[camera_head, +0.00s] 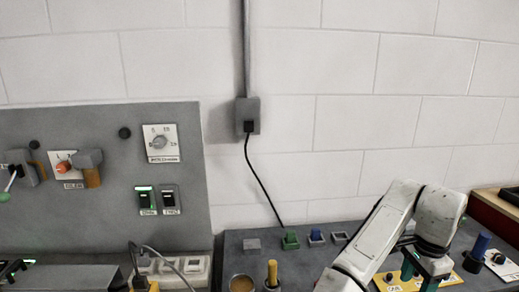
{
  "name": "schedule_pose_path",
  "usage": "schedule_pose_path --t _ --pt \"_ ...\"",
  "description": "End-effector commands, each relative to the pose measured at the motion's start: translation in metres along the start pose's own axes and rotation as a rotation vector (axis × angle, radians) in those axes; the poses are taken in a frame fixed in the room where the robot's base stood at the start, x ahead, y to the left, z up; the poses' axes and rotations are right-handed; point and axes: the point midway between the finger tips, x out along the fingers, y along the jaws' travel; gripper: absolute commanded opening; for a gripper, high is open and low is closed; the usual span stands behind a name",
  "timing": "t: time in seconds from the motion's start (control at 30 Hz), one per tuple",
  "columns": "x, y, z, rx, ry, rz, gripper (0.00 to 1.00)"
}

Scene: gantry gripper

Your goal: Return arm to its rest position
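My arm, white with dark joints, rises from the bottom of the head view, bends at the upper right and comes down over the right part of the dark bench (300,262). My gripper (424,272) is at its lower end, low over a yellow plate (452,279). Green-teal parts show there, but I cannot tell fingers from pegs. Whether the gripper is open, shut or holding something is too small to tell.
A blue peg (480,246) stands just right of my gripper. Green (290,241) and blue (316,238) blocks sit at the bench's back. A yellow peg (272,272) stands in front. A grey panel (95,215) with switches is at left. The wall above is mostly clear.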

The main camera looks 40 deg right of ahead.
Motion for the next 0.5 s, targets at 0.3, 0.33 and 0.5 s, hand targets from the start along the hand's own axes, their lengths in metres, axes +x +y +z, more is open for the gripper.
schedule_pose_path --t 0.3,0.33,0.5 --pt "0.004 0.001 -0.009 -0.106 0.101 -0.02 0.54" --pt "0.005 0.001 -0.01 -0.121 0.115 -0.022 0.54" --pt "0.009 0.001 -0.013 -0.233 0.198 -0.037 0.54"
